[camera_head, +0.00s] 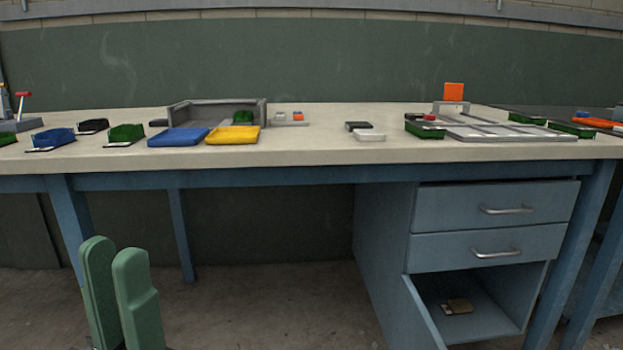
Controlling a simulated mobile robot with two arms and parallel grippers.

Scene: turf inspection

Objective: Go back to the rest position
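My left gripper (114,246) rises into the lower left of the head view, in front of the workbench and below its top. Its two green fingers point up, and one partly overlaps the other. From this angle I cannot tell whether a gap lies between them. I see no object at the fingers. My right gripper is not in view.
The workbench (300,156) spans the view, with blue legs and drawers (490,205) at right. On it are a blue tray (178,137), a yellow tray (233,135), green trays and a grey open box (262,112). Below, a lower compartment (490,310) stands open.

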